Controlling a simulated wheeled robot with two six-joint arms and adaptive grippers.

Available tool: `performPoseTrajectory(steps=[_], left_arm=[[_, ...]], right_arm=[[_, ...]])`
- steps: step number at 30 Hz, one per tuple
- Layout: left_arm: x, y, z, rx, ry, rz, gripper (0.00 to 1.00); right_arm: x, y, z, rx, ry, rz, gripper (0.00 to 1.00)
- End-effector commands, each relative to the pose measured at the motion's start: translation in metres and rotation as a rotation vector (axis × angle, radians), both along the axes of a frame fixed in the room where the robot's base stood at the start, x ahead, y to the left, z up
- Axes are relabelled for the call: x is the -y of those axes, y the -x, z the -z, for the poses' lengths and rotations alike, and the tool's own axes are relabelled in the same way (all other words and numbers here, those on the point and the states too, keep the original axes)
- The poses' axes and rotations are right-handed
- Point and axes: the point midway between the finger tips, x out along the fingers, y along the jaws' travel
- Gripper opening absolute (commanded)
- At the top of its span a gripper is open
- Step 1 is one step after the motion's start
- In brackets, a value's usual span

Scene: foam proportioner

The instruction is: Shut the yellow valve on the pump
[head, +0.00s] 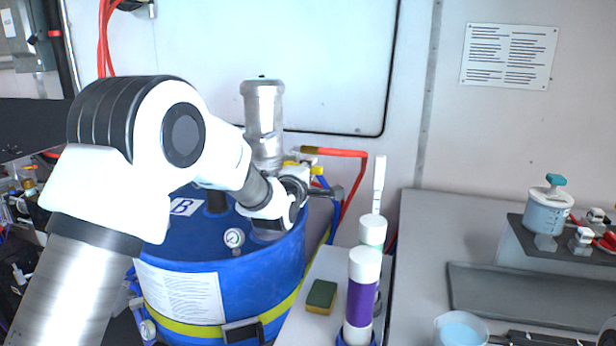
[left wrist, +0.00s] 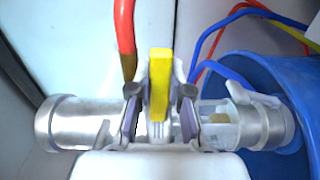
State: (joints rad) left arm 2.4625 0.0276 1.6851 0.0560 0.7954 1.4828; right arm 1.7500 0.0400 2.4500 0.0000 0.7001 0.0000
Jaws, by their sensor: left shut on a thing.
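The pump (head: 263,112) is a silver cylinder standing on the blue drum. In the left wrist view the pump (left wrist: 85,122) lies across the picture. The yellow valve (left wrist: 160,78) shows there as a yellow lever pointing up the picture, crosswise to the pump tube. My left gripper (left wrist: 160,112) has one finger on each side of the lever and is shut on it. In the head view my left gripper (head: 305,190) is beside the pump, above the drum, and my wrist hides most of the valve. My right gripper is not in view.
The blue drum (head: 190,268) has a gauge (head: 234,237) on top. A red hose (head: 345,153) and blue hoses run close behind my gripper. A sponge (head: 321,296) and a purple-banded bottle (head: 361,300) stand at right on a narrow grey ledge. The wall is behind.

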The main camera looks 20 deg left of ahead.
Motion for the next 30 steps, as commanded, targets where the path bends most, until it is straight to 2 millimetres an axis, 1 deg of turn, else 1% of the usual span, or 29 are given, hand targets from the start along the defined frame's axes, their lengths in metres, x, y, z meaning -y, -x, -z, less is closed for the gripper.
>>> performPoseTrajectory(steps=[6, 17, 18, 19, 27, 30], left_arm=[[0.0001, -0.0001, -0.0011, 0.000, 0.040, 0.000, 0.00], [-0.0001, -0.0001, -0.0017, 0.002, 0.045, 0.000, 0.00], [-0.0001, -0.0001, -0.0017, 0.002, 0.045, 0.000, 0.21], [-0.0001, -0.0001, -0.0018, 0.002, 0.045, 0.000, 0.30], [-0.0001, 0.0000, -0.0021, 0.002, 0.043, 0.000, 0.30], [0.0002, 0.0045, -0.0022, 0.001, 0.043, 0.000, 0.30]], right_arm=[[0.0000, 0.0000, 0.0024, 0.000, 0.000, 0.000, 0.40], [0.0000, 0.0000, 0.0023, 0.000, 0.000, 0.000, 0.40], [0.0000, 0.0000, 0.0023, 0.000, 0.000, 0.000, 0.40], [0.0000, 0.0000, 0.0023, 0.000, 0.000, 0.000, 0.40], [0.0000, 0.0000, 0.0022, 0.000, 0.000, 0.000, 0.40], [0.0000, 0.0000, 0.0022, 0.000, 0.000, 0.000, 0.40]])
